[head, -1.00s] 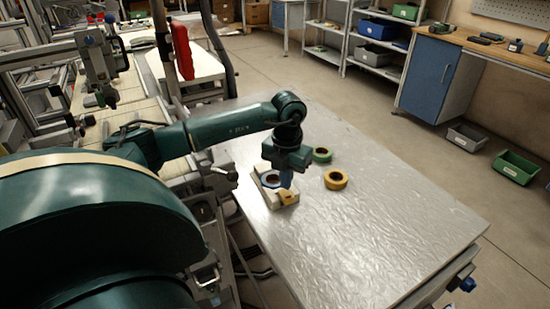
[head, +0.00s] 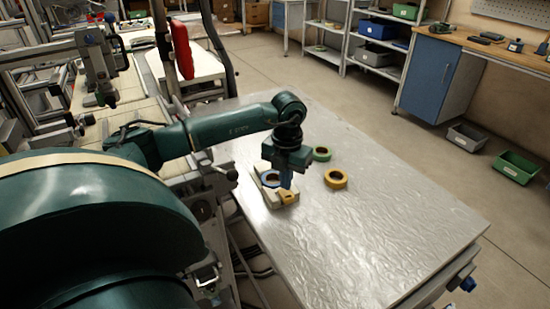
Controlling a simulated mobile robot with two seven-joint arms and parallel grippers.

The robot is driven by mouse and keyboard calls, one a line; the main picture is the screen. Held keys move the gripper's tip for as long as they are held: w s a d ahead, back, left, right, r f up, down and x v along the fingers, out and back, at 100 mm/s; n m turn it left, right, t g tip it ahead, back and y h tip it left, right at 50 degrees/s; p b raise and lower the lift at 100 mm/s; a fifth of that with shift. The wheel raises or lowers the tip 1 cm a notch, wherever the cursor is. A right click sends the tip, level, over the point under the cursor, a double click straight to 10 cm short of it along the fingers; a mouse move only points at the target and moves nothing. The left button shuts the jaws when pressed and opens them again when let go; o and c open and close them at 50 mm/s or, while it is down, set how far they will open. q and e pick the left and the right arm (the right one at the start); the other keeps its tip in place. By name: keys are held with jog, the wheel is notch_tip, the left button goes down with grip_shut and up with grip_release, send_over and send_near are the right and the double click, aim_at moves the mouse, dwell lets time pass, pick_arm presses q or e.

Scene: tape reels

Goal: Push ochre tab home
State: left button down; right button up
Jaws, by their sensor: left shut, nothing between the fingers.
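The ochre tab (head: 288,198) is at the near end of a small cream block (head: 272,199) on the metal table. A blue reel (head: 269,178) sits on the block behind the tab, partly hidden by my gripper. My left gripper (head: 286,186) points down just above and behind the tab, with its fingers shut and nothing between them. I cannot tell whether the fingertips touch the tab. How far in the tab sits is too small to tell. My right gripper is not in view.
The table's right and near parts are clear. Grey and green bins (head: 516,168) stand on the floor beyond.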

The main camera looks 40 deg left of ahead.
pick_arm(q)
jog(key=shift+f+b, duration=0.35)
jog(key=shift+f, duration=0.2)
jog(key=shift+f, duration=0.3)
dwell(0.9)
jog(key=shift+r, duration=0.1)
jog(key=shift+r, duration=0.3)
notch_tip(320, 180, up, 6)
jog(key=p, duration=0.5)
jog(key=shift+r, duration=0.2)
jog(key=shift+f, duration=0.15)
